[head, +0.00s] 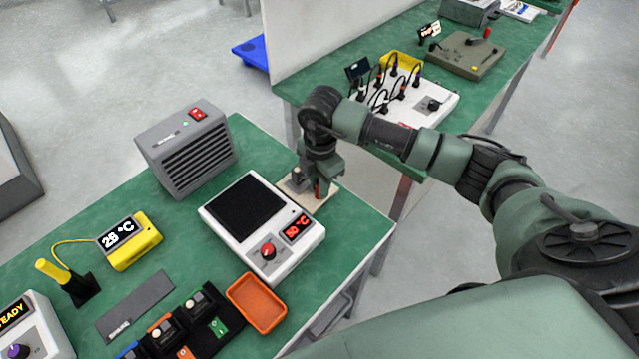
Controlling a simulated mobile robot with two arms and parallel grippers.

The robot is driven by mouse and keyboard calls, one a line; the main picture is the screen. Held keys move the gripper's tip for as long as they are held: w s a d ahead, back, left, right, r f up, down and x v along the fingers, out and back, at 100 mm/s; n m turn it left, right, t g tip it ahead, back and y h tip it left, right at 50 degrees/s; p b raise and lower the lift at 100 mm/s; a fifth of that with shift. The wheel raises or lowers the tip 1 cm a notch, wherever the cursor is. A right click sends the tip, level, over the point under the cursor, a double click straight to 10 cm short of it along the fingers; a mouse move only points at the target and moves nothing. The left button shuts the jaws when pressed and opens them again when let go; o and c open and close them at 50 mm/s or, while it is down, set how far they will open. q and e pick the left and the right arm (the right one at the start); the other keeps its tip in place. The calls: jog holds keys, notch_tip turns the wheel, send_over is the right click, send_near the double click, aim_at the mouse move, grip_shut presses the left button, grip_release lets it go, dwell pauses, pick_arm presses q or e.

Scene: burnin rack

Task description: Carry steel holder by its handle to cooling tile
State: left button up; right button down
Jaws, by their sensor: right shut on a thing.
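My right gripper (322,186) points down beside the hot plate, over a pale beige tile (322,206), which looks like the cooling tile. It is shut on the steel holder (298,175), of which a small grey part shows at the left of the fingers. A bit of red shows between the fingers. The gripper hides most of the holder and its handle, so I cannot tell whether the holder touches the tile. My left gripper is not in view.
A white hot plate (279,266) with a black top reads 50 °C just left of the tile. A grey fan box (187,152), a yellow thermometer (130,240) and an orange tray (256,303) share the green bench. A white partition (310,35) stands behind.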

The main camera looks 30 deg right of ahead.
jog(key=c, duration=1.3)
grip_release()
jog(key=shift+f, duration=0.1)
jog(key=shift+o, duration=0.2)
jog(key=shift+r, duration=0.55)
notch_tip(320, 180, up, 11)
jog(key=b, duration=0.1)
jog(key=shift+r+b, duration=0.15)
jog(key=shift+b, duration=0.15)
jog(key=shift+s, duration=0.2)
